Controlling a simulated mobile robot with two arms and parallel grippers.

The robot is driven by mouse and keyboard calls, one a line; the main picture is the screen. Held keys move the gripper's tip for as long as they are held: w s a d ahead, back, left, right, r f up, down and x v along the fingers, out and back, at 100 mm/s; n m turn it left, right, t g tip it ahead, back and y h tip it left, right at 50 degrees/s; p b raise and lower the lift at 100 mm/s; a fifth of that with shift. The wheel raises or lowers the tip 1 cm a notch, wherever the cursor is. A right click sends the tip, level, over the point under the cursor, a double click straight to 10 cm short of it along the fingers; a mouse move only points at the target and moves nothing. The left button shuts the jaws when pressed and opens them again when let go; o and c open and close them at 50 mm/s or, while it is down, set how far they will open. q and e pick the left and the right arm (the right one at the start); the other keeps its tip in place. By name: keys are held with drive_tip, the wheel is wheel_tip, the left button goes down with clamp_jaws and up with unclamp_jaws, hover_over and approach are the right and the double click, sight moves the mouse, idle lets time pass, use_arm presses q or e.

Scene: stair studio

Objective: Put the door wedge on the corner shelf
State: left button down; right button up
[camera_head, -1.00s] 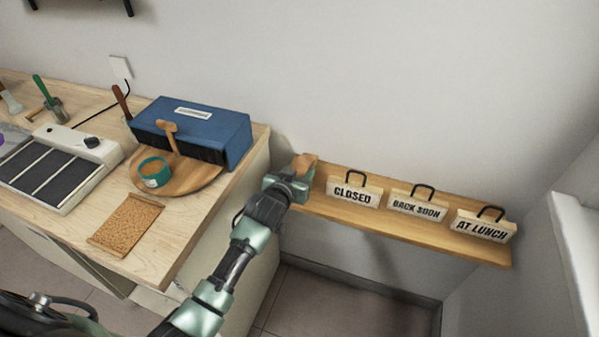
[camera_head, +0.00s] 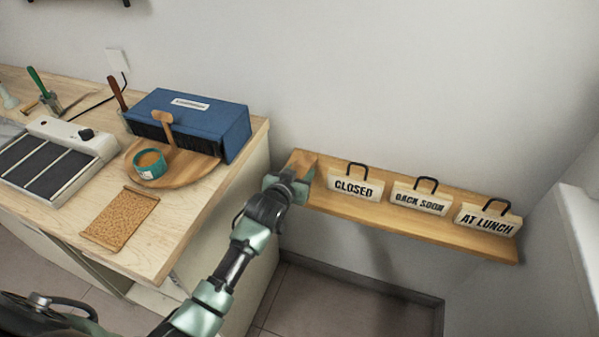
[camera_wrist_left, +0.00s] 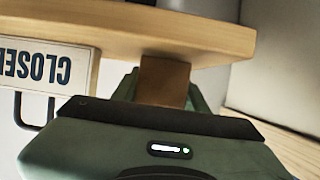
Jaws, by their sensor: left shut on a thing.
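The door wedge (camera_head: 303,160) is a brown wooden piece at the left end of the corner shelf. My left gripper (camera_head: 290,180) is shut on it, and the wedge sticks out beyond the fingers. In the left wrist view the wedge (camera_wrist_left: 164,82) sits between the fingers of my left gripper (camera_wrist_left: 165,95), with the shelf edge (camera_wrist_left: 215,42) close by. The corner shelf (camera_head: 400,229) is a long wooden board on the wall. I cannot tell whether the wedge touches the shelf. My right gripper is not in view.
Signs reading CLOSED (camera_head: 355,187), BACK SOON (camera_head: 420,200) and AT LUNCH (camera_head: 488,220) stand on the shelf to the right. On the workbench (camera_head: 170,235) to the left are a blue box (camera_head: 205,125), a round wooden board (camera_head: 195,176) and a cork mat (camera_head: 120,218).

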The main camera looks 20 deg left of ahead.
use_arm(q)
drive_tip(key=shift+f, duration=0.25)
drive_tip(key=c, duration=0.7)
unclamp_jaws()
drive_tip(key=shift+s, duration=0.1)
